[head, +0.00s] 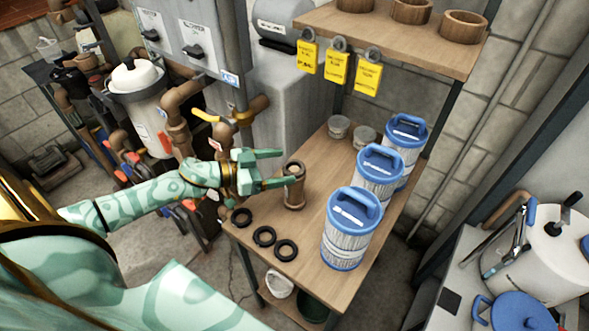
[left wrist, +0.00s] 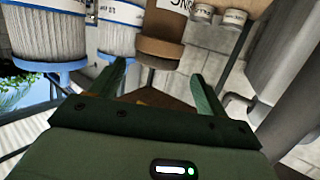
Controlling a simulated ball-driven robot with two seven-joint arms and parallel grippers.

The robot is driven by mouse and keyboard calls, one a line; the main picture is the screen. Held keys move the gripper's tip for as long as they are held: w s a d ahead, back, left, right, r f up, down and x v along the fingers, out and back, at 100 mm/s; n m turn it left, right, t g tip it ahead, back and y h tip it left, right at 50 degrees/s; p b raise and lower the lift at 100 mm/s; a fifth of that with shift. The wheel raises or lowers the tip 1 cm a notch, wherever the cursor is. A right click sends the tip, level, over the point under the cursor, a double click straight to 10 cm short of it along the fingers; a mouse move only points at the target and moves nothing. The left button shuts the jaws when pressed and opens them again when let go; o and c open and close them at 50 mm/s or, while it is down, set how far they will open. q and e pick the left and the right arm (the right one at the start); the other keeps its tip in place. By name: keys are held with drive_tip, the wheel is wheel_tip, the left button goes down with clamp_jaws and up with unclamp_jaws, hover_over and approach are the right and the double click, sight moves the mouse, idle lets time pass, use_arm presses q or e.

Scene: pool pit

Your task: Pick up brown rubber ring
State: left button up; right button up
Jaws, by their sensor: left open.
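Three dark rings lie flat in a loose row along the wooden table's left front edge: one at the left (head: 242,216), one in the middle (head: 264,236) and one at the right (head: 286,250). All look near black here, so I cannot tell which is brown. My left gripper (head: 290,166) is open and empty above the table, behind the rings. A brown cylinder (head: 294,190) stands at its fingertips. In the left wrist view, the open jaws (left wrist: 160,70) point toward the brown cylinder (left wrist: 162,48); no ring shows clearly there. My right gripper is not in view.
Three blue-capped filter cartridges (head: 345,230) stand along the table's (head: 315,215) right side. Small grey tins (head: 339,126) stand at the back. A shelf (head: 405,38) with wooden cups and yellow tags overhangs the rear. Pipes and valves (head: 180,120) crowd the left.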

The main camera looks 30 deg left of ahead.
sight(301, 167)
use_arm(q)
drive_tip(key=x, duration=0.6)
drive_tip(key=shift+s+d+f+b, duration=0.1)
drive_tip(key=shift+d+f+b, duration=0.05)
drive_tip(key=shift+d+b, duration=0.15)
drive_tip(key=shift+s+a, duration=0.1)
drive_tip(key=c, duration=1.1)
